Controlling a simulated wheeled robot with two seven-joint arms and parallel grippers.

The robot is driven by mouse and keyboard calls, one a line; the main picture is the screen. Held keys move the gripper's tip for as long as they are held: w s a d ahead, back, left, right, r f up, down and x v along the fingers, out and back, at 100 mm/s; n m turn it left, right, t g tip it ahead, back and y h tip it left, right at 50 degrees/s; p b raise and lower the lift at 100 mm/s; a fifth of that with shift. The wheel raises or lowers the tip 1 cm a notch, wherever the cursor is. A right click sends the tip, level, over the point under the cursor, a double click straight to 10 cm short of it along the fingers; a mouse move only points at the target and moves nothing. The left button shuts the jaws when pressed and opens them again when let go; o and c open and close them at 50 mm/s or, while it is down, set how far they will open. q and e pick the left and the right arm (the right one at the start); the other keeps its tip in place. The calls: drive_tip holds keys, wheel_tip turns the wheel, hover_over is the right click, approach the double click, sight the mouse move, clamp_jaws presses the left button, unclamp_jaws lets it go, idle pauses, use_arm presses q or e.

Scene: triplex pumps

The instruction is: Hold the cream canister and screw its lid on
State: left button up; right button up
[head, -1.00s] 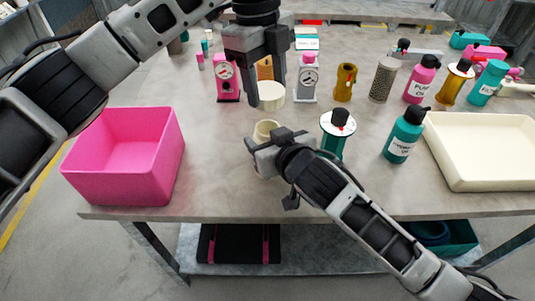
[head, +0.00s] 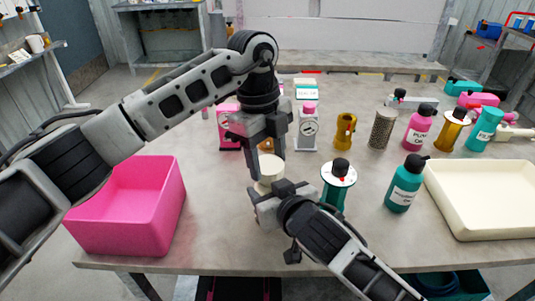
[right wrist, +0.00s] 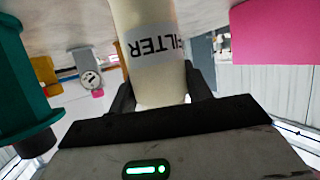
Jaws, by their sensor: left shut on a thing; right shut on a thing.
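The cream canister (head: 262,188) stands at the middle of the table, mostly hidden behind my right gripper. Its "FILTER" label and cream body fill the middle of the right wrist view (right wrist: 150,50). My right gripper (head: 268,199) is shut on the canister, a finger on each side of it (right wrist: 160,94). The cream lid (head: 270,167) is held from above by my left gripper (head: 267,162), shut on it. The lid sits right over the canister's mouth. I cannot tell whether it touches the rim or has caught the thread.
A pink bin (head: 125,215) stands at the left and a cream tray (head: 490,205) at the right. A teal spool with a black knob (head: 338,185) stands close right of my right gripper, with a teal bottle (head: 403,185) beyond. Gauge units (head: 307,128) stand behind.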

sight(270, 162)
use_arm(q)
drive_tip(key=shift+f, duration=0.9)
drive_tip(key=shift+f, duration=0.6)
drive_tip(key=shift+d+m, duration=0.1)
drive_tip(key=shift+m, duration=1.1)
drive_tip(key=m+y, duration=0.1)
drive_tip(key=m, duration=0.3)
drive_tip(key=shift+m+g, duration=0.3)
drive_tip(key=shift+m, duration=0.1)
drive_tip(key=m+y, duration=0.1)
drive_tip(key=m, duration=0.5)
drive_tip(key=shift+d, duration=0.1)
drive_tip(key=o, duration=0.9)
drive_tip(key=shift+o, duration=0.2)
